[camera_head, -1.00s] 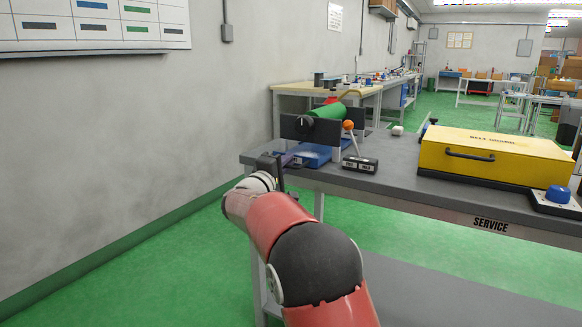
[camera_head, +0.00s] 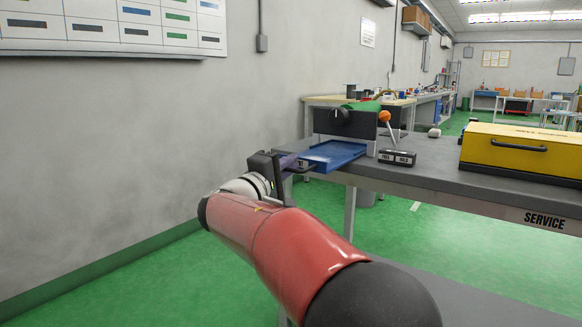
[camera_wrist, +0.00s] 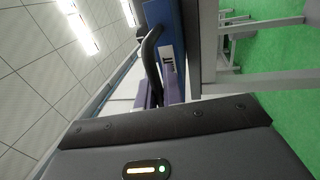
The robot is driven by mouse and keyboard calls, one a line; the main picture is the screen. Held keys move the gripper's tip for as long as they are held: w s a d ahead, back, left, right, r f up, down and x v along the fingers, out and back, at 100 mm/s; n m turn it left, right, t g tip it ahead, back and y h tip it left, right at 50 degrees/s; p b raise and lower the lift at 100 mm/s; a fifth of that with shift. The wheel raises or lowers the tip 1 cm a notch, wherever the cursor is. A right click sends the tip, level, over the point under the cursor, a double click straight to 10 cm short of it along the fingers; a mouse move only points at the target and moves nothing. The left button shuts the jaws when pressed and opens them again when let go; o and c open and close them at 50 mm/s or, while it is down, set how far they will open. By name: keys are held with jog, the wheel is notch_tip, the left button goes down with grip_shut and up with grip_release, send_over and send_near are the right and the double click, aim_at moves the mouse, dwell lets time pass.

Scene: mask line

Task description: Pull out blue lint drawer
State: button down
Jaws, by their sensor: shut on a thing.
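The blue lint drawer (camera_head: 335,154) sticks out from under the roller unit (camera_head: 348,122) at the left end of the grey bench. In the wrist view its blue front (camera_wrist: 165,32) carries a dark curved handle (camera_wrist: 151,55) and a small white label. My gripper (camera_head: 292,162) is at the drawer's front, shut on the handle. The purple fingers also show in the wrist view (camera_wrist: 160,95). The exact contact of the fingertips is partly hidden by the gripper body.
The grey bench (camera_head: 440,170) carries a lever with an orange knob (camera_head: 384,116), a small black labelled block (camera_head: 397,157) and a yellow cover (camera_head: 520,152). The wall stands to the left. Green floor lies open between the wall and the bench.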

jog(key=c, duration=1.8)
grip_release()
jog(key=v, duration=0.7)
jog(key=shift+s+a, duration=0.25)
jog(key=shift+f, duration=0.15)
